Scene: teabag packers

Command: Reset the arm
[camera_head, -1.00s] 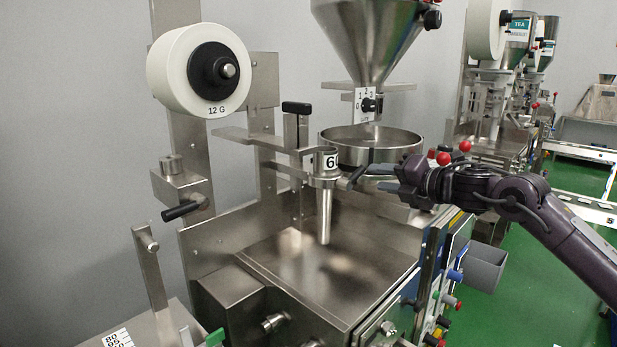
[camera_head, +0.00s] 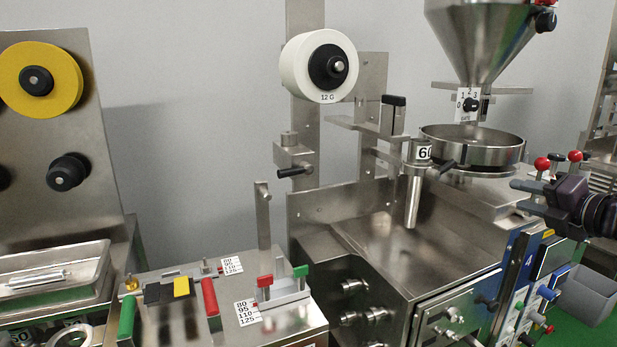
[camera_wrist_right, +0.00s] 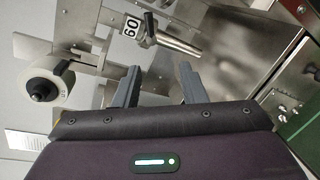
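My right gripper (camera_head: 522,197) is at the right side of the head view, beside the round metal pan and above the machine's front panel. In the right wrist view its two fingers (camera_wrist_right: 158,90) stand apart with nothing between them, so it is open and empty. Beyond the fingers, the metal tube with the "60" collar (camera_wrist_right: 131,27) shows in the wrist view. In the head view that tube (camera_head: 413,200) hangs left of the gripper, apart from it. My left gripper is not in view.
The steel machine carries a white "12 G" roll (camera_head: 303,68), a hopper (camera_head: 478,35) and a round pan (camera_head: 510,152). Red-knobbed levers (camera_head: 542,163) stand close to my right gripper. A grey bin (camera_head: 590,295) is below. A yellow roll (camera_head: 25,80) is at the left.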

